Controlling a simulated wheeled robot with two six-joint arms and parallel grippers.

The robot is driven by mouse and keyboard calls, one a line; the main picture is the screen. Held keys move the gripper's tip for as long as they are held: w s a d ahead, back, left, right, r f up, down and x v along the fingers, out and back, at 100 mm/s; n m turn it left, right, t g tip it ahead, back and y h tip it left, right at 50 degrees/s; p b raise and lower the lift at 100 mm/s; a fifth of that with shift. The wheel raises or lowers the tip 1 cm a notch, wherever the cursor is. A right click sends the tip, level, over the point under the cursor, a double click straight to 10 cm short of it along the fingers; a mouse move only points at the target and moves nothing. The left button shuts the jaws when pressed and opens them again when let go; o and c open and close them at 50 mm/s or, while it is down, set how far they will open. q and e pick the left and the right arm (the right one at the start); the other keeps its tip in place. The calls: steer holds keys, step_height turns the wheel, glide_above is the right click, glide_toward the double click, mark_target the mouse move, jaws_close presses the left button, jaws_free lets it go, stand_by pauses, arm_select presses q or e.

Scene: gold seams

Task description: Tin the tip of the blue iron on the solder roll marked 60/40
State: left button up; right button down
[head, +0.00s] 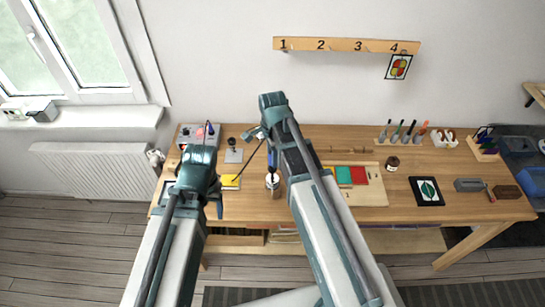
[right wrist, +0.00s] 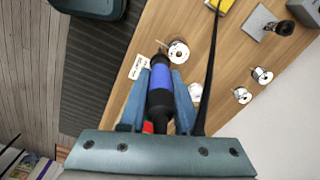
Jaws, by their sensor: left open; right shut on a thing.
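The blue iron (right wrist: 160,78) is held between the fingers of my right gripper (right wrist: 163,84), which is shut on its handle. In the head view the iron (head: 270,160) hangs beside my right arm, tip down. Its tip is close to the rim of a solder roll (right wrist: 179,51); I cannot tell whether they touch. A white label (right wrist: 138,67) lies by that roll, its writing too small to read. Two more rolls (right wrist: 242,95) (right wrist: 262,75) stand to the right. My left gripper (head: 218,208) is open near the table's front left.
A black cord (right wrist: 211,70) runs past the right finger. A yellow block (head: 230,182) and a small stand (head: 234,154) are on the table (head: 300,210). A board with coloured panels (head: 368,190) lies to the right. A grey station (head: 188,135) is at the back left.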

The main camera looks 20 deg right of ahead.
steer(key=shift+f+b, duration=1.55)
steer(key=shift+f, duration=0.1)
steer(key=shift+f+b, duration=0.55)
steer(key=shift+b, duration=0.05)
stand_by(0.8)
stand_by(1.1)
